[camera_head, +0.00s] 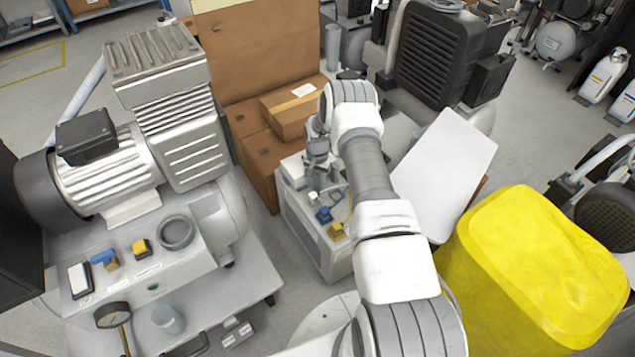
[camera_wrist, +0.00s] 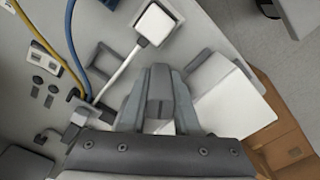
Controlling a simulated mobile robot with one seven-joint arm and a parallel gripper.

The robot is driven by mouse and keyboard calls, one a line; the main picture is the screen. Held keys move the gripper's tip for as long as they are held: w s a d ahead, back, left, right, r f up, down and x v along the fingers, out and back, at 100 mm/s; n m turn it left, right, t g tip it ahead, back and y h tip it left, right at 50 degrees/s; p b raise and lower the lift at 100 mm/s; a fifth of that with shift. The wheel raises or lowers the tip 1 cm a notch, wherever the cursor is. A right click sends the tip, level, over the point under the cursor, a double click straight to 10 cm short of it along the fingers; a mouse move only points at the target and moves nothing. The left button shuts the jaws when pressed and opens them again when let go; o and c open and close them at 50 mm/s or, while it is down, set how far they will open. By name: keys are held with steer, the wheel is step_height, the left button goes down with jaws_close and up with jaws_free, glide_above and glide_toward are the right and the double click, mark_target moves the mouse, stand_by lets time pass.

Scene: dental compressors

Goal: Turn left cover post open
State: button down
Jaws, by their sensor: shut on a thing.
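My gripper (camera_wrist: 160,72) shows in the wrist view with its two grey fingers close together over a light grey unit (camera_wrist: 105,20). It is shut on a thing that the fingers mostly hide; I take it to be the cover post. A thin white rod with a square white end (camera_wrist: 156,25) runs just left of the fingers. A white block (camera_wrist: 235,92) lies to their right. In the head view my gripper (camera_head: 316,170) reaches down to the top of the same small unit (camera_head: 307,238), and my arm hides part of it.
Blue (camera_head: 324,214) and yellow (camera_head: 336,230) fittings sit on the unit's front top. Cardboard boxes (camera_head: 258,150) stand behind it. Blue and yellow hoses (camera_wrist: 45,45) run left of my gripper.

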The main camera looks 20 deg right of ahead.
stand_by(0.4)
steer(key=c, duration=0.6)
jaws_free()
steer(key=shift+c, duration=0.2)
